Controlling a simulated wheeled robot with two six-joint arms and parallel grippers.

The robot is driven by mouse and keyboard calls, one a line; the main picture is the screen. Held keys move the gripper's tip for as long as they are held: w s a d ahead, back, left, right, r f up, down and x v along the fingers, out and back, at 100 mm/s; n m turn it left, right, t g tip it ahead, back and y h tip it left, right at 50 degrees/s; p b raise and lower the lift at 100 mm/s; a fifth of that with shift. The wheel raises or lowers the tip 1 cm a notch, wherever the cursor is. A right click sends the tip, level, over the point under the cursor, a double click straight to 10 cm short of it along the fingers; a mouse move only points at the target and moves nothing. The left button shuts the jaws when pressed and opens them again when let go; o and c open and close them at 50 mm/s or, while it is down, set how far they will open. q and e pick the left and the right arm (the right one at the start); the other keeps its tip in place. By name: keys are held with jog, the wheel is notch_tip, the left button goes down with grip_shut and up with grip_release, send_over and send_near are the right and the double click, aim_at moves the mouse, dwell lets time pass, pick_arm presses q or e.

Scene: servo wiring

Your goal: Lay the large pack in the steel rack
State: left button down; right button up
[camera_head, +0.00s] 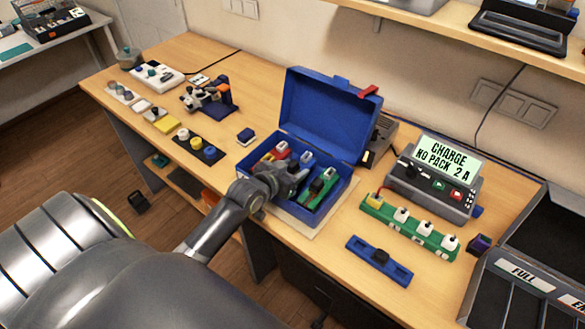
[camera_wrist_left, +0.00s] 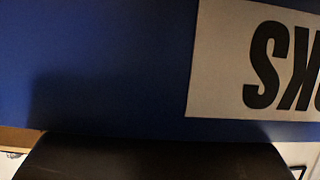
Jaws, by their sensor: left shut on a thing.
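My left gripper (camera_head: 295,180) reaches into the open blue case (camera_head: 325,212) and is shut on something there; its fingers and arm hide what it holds. Packs lie in the case: a green one (camera_head: 318,190) just right of the gripper, a blue one (camera_head: 306,160) behind it and a red one (camera_head: 282,151) at the back left. I cannot tell which is the large pack. In the left wrist view, the blue case wall (camera_wrist_left: 100,80) with an upside-down label (camera_wrist_left: 230,60) fills most of the picture. A dark grey steel rack (camera_head: 530,282) labelled FULL stands at the right edge.
The case's raised lid (camera_head: 328,115) stands behind the packs. A charger (camera_head: 435,182) reads "CHARGE NO PACK 2 A". In front of it lie a green strip with several white-topped posts (camera_head: 410,228) and a blue holder (camera_head: 378,260). Small parts fill the bench's left side.

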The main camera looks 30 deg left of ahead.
pick_arm(q)
jog(key=c, duration=0.7)
grip_release()
jog(key=shift+f, duration=0.1)
